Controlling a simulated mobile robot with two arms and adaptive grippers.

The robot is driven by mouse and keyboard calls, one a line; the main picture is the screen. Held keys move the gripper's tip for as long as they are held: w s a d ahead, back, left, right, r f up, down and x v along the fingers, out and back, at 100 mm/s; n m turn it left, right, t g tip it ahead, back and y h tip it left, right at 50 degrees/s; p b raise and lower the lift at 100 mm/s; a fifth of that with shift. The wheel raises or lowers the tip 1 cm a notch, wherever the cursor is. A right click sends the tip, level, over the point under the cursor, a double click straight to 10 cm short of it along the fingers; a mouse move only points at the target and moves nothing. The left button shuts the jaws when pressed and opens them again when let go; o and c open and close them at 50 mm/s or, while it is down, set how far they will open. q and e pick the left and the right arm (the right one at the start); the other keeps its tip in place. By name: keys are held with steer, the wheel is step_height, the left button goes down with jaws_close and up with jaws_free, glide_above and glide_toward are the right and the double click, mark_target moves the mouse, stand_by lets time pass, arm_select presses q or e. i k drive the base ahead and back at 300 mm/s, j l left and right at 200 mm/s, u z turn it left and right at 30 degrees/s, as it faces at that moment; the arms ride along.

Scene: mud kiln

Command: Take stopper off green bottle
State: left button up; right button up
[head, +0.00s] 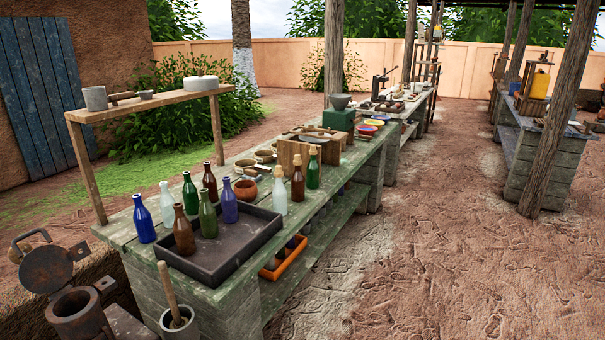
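Several bottles stand upright on the long green bench (260,280). A dark green bottle (190,196) stands behind the tray among blue, white and brown bottles. An olive green bottle (208,217) stands in the dark tray (225,262). Another green bottle (313,171) stands further right, beside a brown bottle (298,180) and a pale bottle (279,192). Neither of my grippers is in view.
A blue bottle (144,220), a brown bottle (184,232) and a purple-blue bottle (229,202) crowd the green ones. A raised wooden shelf (150,103) spans the bench's back. An orange crate (283,262) sits below. The dirt floor (450,260) at right is open.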

mark_target(313, 168)
steer(key=i+l+u, duration=0.2)
steer(key=u, duration=0.2)
steer(key=i+l+u, duration=0.15)
steer(key=l+u, duration=0.15)
steer(key=u, duration=0.15)
